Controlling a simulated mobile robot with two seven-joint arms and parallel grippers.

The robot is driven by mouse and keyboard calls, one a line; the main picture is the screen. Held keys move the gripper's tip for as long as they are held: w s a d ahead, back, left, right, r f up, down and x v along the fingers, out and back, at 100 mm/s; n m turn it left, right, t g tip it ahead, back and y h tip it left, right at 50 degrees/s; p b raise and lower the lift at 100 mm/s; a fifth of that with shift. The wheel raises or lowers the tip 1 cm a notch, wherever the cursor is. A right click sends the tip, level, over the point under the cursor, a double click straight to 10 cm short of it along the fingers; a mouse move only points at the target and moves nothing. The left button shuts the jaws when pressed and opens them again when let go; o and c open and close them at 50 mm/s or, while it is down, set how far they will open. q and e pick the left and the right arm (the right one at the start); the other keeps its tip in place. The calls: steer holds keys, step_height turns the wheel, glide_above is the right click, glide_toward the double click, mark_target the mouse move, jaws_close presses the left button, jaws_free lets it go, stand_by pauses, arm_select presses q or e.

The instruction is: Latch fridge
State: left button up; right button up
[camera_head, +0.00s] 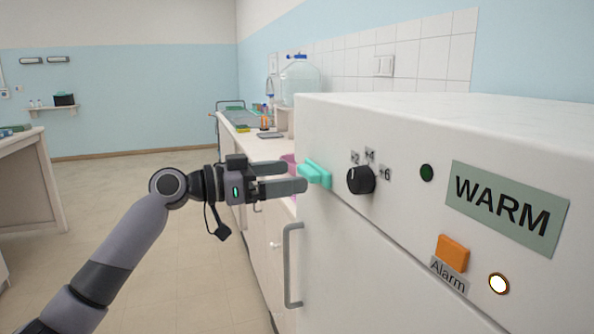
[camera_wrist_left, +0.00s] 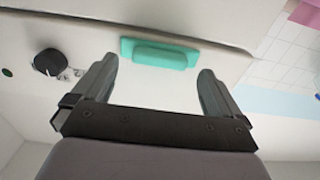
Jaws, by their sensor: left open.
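The white fridge (camera_head: 390,240) stands at the right in the head view, its front facing left. A teal latch (camera_head: 316,174) sits at the upper left of its front panel. My left gripper (camera_head: 302,180) is open, with its fingertips close to the latch. In the left wrist view the latch (camera_wrist_left: 160,54) lies ahead, between and beyond the two open fingertips (camera_wrist_left: 158,72). Nothing is between the fingers. Whether a fingertip touches the latch I cannot tell. The grey door handle (camera_head: 291,265) is below the gripper. My right gripper is not in view.
The panel carries a black knob (camera_head: 361,180), a dark green lamp (camera_head: 427,172), a "WARM" label (camera_head: 507,208), an orange alarm button (camera_head: 453,252) and a lit lamp (camera_head: 499,284). A counter (camera_head: 262,149) with a large bottle (camera_head: 299,80) runs behind. Open floor (camera_head: 120,200) lies at the left.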

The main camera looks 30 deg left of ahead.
mark_target(311, 173)
arm_select(q)
steer(key=shift+x, duration=1.05)
steer(key=shift+w+d, duration=0.15)
steer(key=shift+w, duration=0.05)
steer(key=shift+d, duration=0.1)
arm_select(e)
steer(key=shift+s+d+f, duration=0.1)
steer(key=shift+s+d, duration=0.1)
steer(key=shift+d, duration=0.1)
arm_select(q)
steer(key=c, duration=1)
